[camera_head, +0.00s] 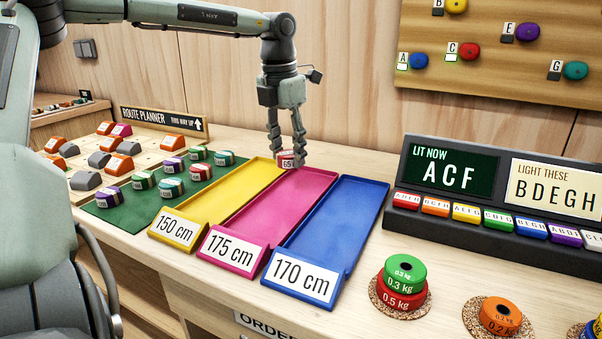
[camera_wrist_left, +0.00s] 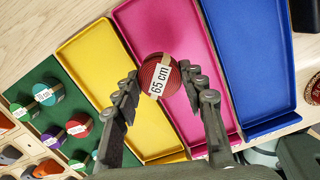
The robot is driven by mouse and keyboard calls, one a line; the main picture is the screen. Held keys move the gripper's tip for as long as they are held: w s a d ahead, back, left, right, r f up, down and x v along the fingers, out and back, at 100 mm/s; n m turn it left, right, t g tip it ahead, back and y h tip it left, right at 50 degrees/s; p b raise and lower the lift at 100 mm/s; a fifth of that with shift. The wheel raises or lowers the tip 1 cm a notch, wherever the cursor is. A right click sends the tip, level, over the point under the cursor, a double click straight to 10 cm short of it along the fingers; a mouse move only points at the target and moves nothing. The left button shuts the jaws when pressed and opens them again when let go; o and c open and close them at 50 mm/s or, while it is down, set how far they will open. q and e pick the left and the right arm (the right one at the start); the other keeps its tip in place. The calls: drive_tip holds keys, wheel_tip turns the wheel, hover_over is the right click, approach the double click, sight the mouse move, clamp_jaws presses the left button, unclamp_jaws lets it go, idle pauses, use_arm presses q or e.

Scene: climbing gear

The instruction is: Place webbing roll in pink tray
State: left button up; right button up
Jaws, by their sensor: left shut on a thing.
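My left gripper (camera_head: 287,150) is shut on a red webbing roll (camera_head: 288,160) with a white label. In the left wrist view the roll (camera_wrist_left: 160,75) reads "65 cm" and sits between the fingertips (camera_wrist_left: 158,82). The pink tray (camera_head: 275,212), labelled 175 cm, lies between the yellow and blue trays. The roll is over the far end of the pink tray, near its yellow side; I cannot tell whether it touches the floor. The pink tray (camera_wrist_left: 195,30) looks empty otherwise. My right gripper is not in view.
The yellow tray (camera_head: 225,200) is left of the pink one and the blue tray (camera_head: 335,225) right; both look empty. A green mat (camera_head: 123,225) holds several labelled rolls. Stacked weights (camera_head: 402,285) stand at the right, before a sign console (camera_head: 450,222).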

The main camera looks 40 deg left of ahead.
sight(300, 190)
use_arm(q)
drive_tip(key=shift+w+d+f, duration=0.85)
drive_tip(key=shift+d, duration=0.15)
drive_tip(key=shift+f, duration=0.25)
wheel_tip(300, 190, down, 3)
drive_tip(key=shift+f+p, duration=0.15)
drive_tip(key=shift+p, duration=0.2)
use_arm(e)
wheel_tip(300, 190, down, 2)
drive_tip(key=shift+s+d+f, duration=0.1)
use_arm(q)
drive_tip(key=shift+f, duration=0.1)
